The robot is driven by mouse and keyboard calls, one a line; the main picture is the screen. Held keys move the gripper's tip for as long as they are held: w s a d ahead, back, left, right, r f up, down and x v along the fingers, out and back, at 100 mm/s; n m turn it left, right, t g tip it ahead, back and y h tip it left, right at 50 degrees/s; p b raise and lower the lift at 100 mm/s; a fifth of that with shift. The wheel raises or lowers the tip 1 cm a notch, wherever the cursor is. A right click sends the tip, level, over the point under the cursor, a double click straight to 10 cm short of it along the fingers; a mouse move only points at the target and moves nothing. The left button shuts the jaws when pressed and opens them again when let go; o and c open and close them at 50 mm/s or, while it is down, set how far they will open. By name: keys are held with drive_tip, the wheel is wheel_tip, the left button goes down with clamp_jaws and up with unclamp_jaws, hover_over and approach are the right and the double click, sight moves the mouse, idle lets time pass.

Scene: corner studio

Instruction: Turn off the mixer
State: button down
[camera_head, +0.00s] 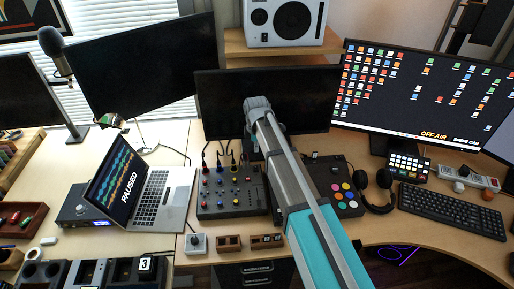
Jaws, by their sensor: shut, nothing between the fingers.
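The mixer (232,205) is a dark box with several coloured knobs, lying on the desk in the middle of the view. Cables plug in along its far edge. I cannot make out its power switch or whether it is on. My arm reaches from the bottom right up past the mixer's right side, and its grey joint stands in front of the middle monitor. My gripper's fingers do not show; they seem hidden behind or below the arm.
An open laptop (165,196) stands left of the mixer. A small white box with a black knob (195,243) and wooden blocks (229,243) lie in front. A pad controller (345,207), headphones (377,190) and a keyboard (452,210) are to the right. The dark middle monitor (220,105) stands behind.

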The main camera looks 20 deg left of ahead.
drive_tip(key=shift+w+a+r+p, duration=0.1)
drive_tip(key=shift+w+r+p, duration=0.05)
drive_tip(key=shift+r+p, duration=0.9)
drive_tip(key=shift+w+r+p, duration=0.1)
drive_tip(key=shift+r+p, duration=0.7)
drive_tip(key=shift+r, duration=0.35)
drive_tip(key=s+d+m, duration=0.5)
drive_tip(key=d+m, duration=0.2)
drive_tip(key=d, duration=0.6)
drive_tip(key=s+d+m, duration=0.6)
drive_tip(key=d+m, duration=0.2)
drive_tip(key=d, duration=0.5)
drive_tip(key=s+d+m, duration=0.5)
drive_tip(key=d+m, duration=0.2)
drive_tip(key=d, duration=0.6)
drive_tip(key=shift+s, duration=0.15)
drive_tip(key=shift+a, duration=0.1)
